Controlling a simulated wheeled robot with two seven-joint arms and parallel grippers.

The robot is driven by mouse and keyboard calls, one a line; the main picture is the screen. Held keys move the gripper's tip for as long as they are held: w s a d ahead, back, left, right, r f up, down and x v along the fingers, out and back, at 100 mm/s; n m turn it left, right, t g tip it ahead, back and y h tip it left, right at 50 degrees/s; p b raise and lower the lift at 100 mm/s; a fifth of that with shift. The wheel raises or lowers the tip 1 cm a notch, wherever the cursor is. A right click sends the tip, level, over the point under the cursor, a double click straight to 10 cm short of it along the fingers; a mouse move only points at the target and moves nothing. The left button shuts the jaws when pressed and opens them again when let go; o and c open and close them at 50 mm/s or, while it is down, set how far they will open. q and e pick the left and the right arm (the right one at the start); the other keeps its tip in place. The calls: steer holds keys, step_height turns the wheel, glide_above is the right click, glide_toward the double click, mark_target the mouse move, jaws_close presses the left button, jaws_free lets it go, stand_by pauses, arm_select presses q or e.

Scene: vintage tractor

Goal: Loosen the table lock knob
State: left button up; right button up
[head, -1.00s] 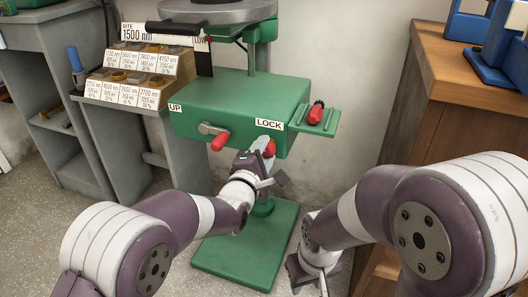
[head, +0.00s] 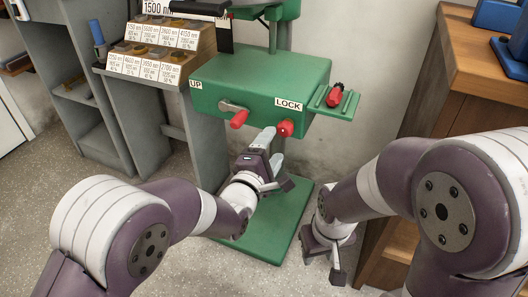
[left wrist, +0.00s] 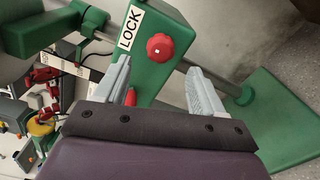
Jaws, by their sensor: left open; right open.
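The table lock knob (head: 285,128) is red and sits on the front of the green machine table (head: 240,75), under the white LOCK label (head: 289,104). In the left wrist view the knob (left wrist: 160,47) shows face-on, beyond and between the two fingers. My left gripper (head: 270,148) is open just below and left of the knob. In the left wrist view its fingers (left wrist: 158,88) are apart, with nothing held. My right gripper (head: 336,272) hangs low at the right, beside the green base, away from the knob.
A red-handled UP lever (head: 238,118) juts from the table front, left of the knob. A small green side tray (head: 345,104) holds a red-handled part (head: 335,92). A green base plate (head: 262,242) lies on the floor. A wooden cabinet (head: 459,85) stands at right.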

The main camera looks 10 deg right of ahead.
arm_select(q)
steer(key=p+v, duration=0.1)
steer(key=v, duration=0.4)
steer(key=shift+s+a, duration=0.2)
steer(key=shift+s, duration=0.1)
arm_select(e)
step_height(320, 180, up, 2)
steer(key=shift+r, duration=0.1)
